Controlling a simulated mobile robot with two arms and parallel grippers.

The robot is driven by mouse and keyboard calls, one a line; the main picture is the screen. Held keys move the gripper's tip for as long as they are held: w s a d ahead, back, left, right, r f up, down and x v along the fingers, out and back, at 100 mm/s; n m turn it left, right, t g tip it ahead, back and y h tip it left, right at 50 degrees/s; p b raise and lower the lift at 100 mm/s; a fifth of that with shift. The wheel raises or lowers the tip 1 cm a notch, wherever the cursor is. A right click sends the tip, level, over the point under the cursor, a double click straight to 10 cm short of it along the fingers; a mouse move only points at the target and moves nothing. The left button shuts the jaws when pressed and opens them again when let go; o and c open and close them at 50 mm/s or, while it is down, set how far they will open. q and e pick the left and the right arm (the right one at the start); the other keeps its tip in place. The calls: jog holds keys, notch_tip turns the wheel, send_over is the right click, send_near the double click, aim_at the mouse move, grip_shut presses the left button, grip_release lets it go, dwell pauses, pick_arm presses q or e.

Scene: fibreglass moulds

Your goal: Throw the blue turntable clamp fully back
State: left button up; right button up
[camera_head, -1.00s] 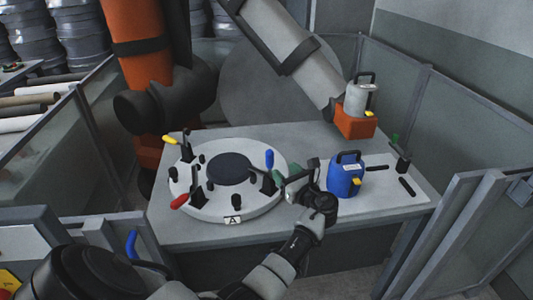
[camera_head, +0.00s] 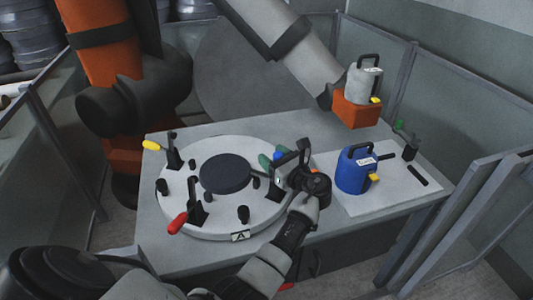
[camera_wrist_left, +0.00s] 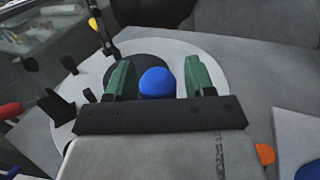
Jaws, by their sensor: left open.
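The white round turntable (camera_head: 215,222) lies on the grey table. Its blue clamp handle (camera_head: 278,156) is at the turntable's right side, mostly hidden behind my left gripper (camera_head: 276,160). In the left wrist view, the rounded blue handle end (camera_wrist_left: 157,82) stands between the two green fingers of my left gripper (camera_wrist_left: 160,78), with a visible gap on each side. The left gripper is open. The clamp's base is hidden in the wrist view. My right gripper is not in view.
A red-handled clamp (camera_head: 178,223) and a yellow-handled clamp (camera_head: 152,145) stand on the turntable's left. A dark disc (camera_head: 226,173) lies in its middle. A blue canister (camera_head: 355,175) stands on a light board at right. An orange block with a grey canister (camera_head: 362,85) is behind.

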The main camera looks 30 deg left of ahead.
pick_arm(q)
jog(key=shift+d, duration=0.15)
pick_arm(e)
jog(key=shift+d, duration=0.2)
pick_arm(q)
jog(key=shift+r, duration=0.1)
jog(key=shift+c, duration=0.2)
grip_shut()
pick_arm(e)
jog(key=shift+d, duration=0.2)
